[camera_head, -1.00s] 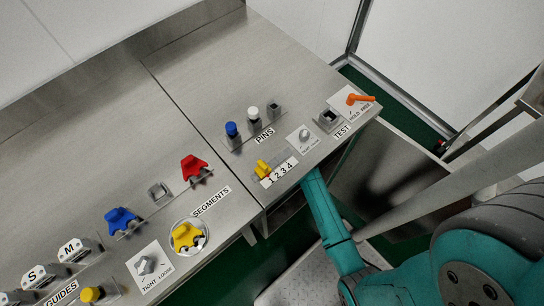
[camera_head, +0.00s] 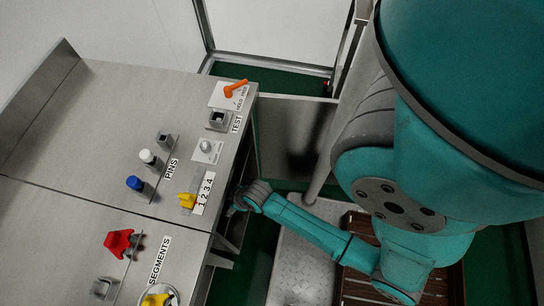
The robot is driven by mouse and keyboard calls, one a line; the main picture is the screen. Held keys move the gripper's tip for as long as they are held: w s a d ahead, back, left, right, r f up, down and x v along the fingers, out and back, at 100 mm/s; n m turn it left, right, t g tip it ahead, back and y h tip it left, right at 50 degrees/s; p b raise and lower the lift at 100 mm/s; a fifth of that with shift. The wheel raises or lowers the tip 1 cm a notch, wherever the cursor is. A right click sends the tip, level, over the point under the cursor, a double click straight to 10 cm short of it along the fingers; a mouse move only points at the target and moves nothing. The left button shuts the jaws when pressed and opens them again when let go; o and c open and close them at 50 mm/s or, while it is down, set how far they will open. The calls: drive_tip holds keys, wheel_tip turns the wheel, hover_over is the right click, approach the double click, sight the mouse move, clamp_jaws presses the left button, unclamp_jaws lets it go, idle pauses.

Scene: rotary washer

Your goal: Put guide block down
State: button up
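No guide block can be made out in this view, and the guides' part of the bench is outside the picture. My arm reaches from the right towards the bench's front edge, and its dark grey end (camera_head: 240,203) is beside that edge, near the strip marked 1 2 3 4 (camera_head: 203,193). The end is small and partly hidden, so its fingers and anything between them cannot be made out.
The steel bench (camera_head: 95,130) carries a blue pin (camera_head: 134,183), a white pin (camera_head: 148,157), a yellow piece (camera_head: 187,200), a red segment (camera_head: 119,241), a grey test socket (camera_head: 217,119) and an orange handle (camera_head: 236,88). Green floor (camera_head: 262,250) shows beside it.

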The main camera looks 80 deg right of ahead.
drive_tip(key=s+a+r+t, duration=0.3)
drive_tip(key=s+r, duration=0.3)
drive_tip(key=r, duration=0.4)
drive_tip(key=s+a+r+t, duration=0.2)
drive_tip(key=s+r, duration=0.3)
drive_tip(key=r, duration=0.6)
drive_tip(key=s+a+r+t+y, duration=0.1)
drive_tip(key=s+a+r+t, duration=0.2)
drive_tip(key=s+r, duration=0.3)
wheel_tip(320, 180, up, 4)
drive_tip(key=shift+s+a+r+t, duration=0.15)
drive_tip(key=shift+s+a+t, duration=0.2)
drive_tip(key=shift+a, duration=0.15)
